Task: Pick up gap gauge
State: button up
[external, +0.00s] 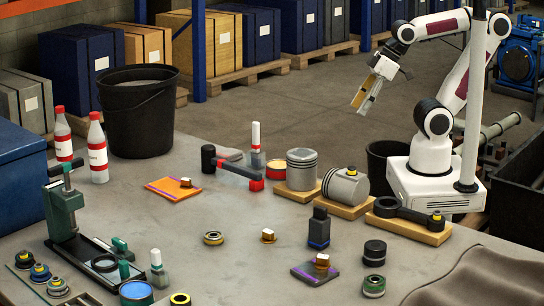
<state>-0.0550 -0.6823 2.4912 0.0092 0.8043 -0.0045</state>
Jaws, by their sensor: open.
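My gripper (364,104) is raised in the air at the upper right, beyond the workbench's far edge. Its fingers point down and left; it is open, and I see nothing between them. I cannot tell for sure which item is the gap gauge. Candidates are a small brass-and-white piece (268,236) standing on the bare bench, a similar one (186,182) on an orange mat (165,188), and another (322,260) on a purple mat (305,272). All are well apart from my gripper.
Pistons (302,165) and a connecting rod (405,212) rest on wooden boards near my base. The bench's middle has free room.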

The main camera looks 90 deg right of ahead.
jog(key=w+a+f+n+t+y, duration=0.1)
jog(key=w+a+n+y, duration=0.15)
jog(key=w+a, duration=0.7)
jog(key=n+t+y, duration=0.2)
jog(key=n+y, duration=0.4)
send_near(320, 227)
jog(key=shift+w+d+r, duration=0.25)
jog(key=shift+w+d, duration=0.05)
jog(key=x, duration=0.2)
jog(key=shift+w+a+f, duration=0.1)
jog(key=shift+w+f, duration=0.05)
jog(key=shift+w, duration=0.05)
